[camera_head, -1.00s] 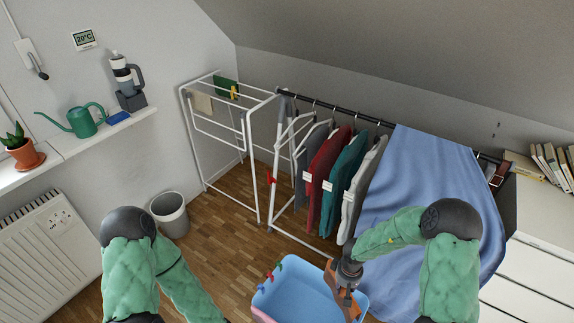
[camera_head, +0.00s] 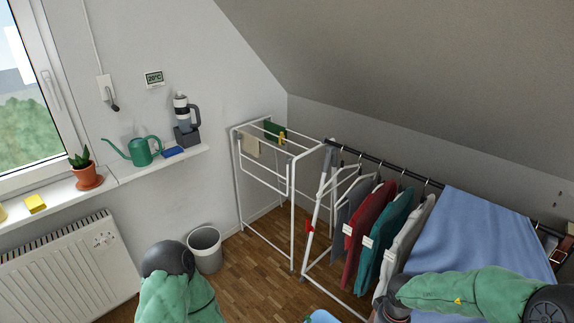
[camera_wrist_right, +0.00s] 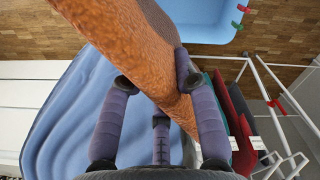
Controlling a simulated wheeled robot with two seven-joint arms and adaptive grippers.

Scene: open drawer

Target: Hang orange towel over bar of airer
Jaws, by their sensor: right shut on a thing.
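The orange towel (camera_wrist_right: 118,38) hangs in my right gripper (camera_wrist_right: 152,82), whose fingers close around it in the right wrist view. In the head view the right wrist is at the bottom edge and the towel cannot be made out. The white airer (camera_head: 292,207) stands in the corner under the sloping ceiling, left of the hanging clothes. A beige cloth (camera_head: 249,146) and a dark green cloth (camera_head: 274,130) hang on its upper bars. My right gripper is apart from the airer, to its right and nearer me. My left gripper is out of view.
A clothes rail (camera_head: 385,162) with several garments and a blue sheet (camera_head: 475,235) stands right of the airer. A blue basket (camera_wrist_right: 207,22) with clips is on the wooden floor. A grey bin (camera_head: 205,249) stands left of the airer. A shelf (camera_head: 150,165) runs along the wall.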

